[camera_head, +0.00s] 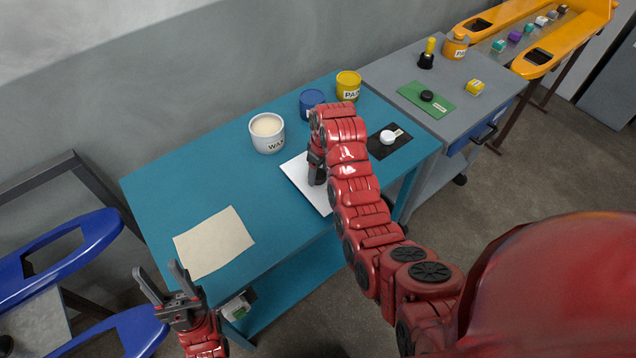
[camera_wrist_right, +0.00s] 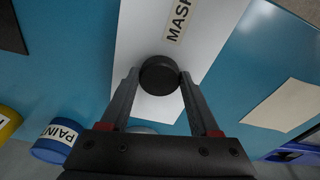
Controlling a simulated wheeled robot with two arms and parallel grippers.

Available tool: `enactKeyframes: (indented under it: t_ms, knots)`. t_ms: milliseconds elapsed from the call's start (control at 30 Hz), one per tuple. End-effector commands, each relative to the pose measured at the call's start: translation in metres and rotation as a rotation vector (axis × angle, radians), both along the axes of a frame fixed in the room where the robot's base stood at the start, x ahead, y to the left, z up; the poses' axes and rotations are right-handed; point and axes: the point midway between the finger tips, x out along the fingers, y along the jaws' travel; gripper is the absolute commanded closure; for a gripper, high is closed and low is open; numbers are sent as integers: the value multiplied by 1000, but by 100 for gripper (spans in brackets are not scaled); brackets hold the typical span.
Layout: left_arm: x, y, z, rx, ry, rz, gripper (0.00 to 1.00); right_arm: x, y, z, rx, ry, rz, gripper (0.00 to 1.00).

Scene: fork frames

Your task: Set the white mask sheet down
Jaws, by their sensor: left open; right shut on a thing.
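The white mask sheet (camera_head: 299,174) lies flat over the blue table near its front edge; my right arm hides part of it. In the right wrist view the sheet (camera_wrist_right: 145,40) shows a MASK label and a round black knob (camera_wrist_right: 159,76). My right gripper (camera_head: 316,180) is shut on this knob, one finger on each side. I cannot tell whether the sheet touches the table or hangs just above it. My left gripper (camera_head: 165,282) is open and empty, in front of the table's left end.
On the blue table (camera_head: 165,195) stand a wax pot (camera_head: 267,133), a blue tin (camera_head: 311,101) and a yellow paint tin (camera_head: 348,86). A beige sheet (camera_head: 213,243) lies at left, a black sheet (camera_head: 378,150) at right. Blue table top is clear between the beige and white sheets.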

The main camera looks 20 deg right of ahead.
Motion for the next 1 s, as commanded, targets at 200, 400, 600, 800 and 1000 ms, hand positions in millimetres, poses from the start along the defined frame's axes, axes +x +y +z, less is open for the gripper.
enactKeyframes:
  t_ms: [200,400,600,800,1000]
  knots:
    - [0,0,-2,0,0,0,50,10,-1,1,0,-3,-2,98]
    - [0,0,19,0,0,0,50,9,-1,-17,1,3,-2,98]
    - [0,0,24,0,0,0,50,10,-1,-34,0,-2,-2,98]
    - [0,0,22,0,0,0,50,11,-1,-35,0,-4,-1,98]
    - [0,0,20,0,0,0,50,10,0,-37,0,-4,-1,21]
